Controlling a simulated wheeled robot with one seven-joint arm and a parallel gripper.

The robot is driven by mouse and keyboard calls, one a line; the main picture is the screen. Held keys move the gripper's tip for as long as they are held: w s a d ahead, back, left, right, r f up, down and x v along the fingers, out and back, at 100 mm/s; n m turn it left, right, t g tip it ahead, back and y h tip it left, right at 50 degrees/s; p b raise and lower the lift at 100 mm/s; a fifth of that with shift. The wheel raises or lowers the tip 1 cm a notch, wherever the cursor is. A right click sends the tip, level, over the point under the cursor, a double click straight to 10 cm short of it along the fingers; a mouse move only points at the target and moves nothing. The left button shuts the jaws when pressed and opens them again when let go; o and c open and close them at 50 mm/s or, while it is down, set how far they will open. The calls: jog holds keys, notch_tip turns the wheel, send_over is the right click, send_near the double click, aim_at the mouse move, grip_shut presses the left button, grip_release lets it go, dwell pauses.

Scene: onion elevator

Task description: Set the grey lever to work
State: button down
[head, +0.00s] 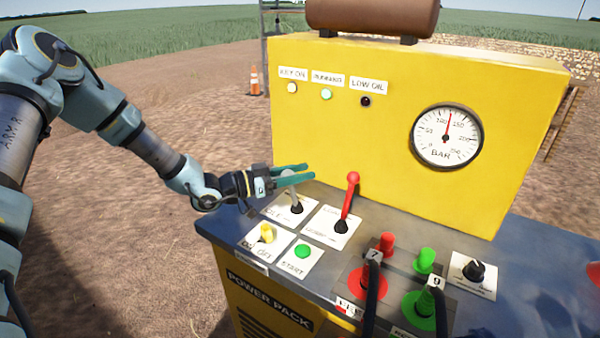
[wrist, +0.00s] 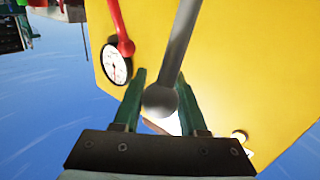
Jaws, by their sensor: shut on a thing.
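The grey lever (head: 296,200) stands on a white plate marked IDLE (head: 272,211) at the back left of the power pack's dark top. It leans slightly left in the head view. My gripper (head: 308,173) reaches in from the left, its green fingers on either side of the lever's round knob. In the wrist view the grey knob (wrist: 160,100) sits between the two fingers, with the shaft running up past them. The gripper is shut on the lever. The fingers partly hide the knob in the head view.
A red lever (head: 349,203) stands just right of the grey one. In front are a yellow switch (head: 267,233) and a green START button (head: 303,251). Red and green couplings with hoses lie further right. A yellow panel with a gauge (head: 447,137) rises behind.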

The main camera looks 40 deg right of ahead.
jog(key=shift+d+b, duration=0.25)
jog(key=shift+b, duration=0.1)
dwell(0.7)
jog(key=w+d+f+n+y+b, duration=0.1)
jog(key=w+d+f+y+b, duration=0.1)
jog(key=d, duration=0.4)
jog(key=shift+d+f+n+t, duration=0.15)
jog(key=shift+d+n+t, duration=0.15)
jog(key=shift+t, duration=0.1)
dwell(0.5)
jog(key=c, duration=0.7)
grip_release()
jog(key=shift+o, duration=1.2)
jog(key=shift+d+r, duration=0.15)
jog(key=shift+r, duration=0.05)
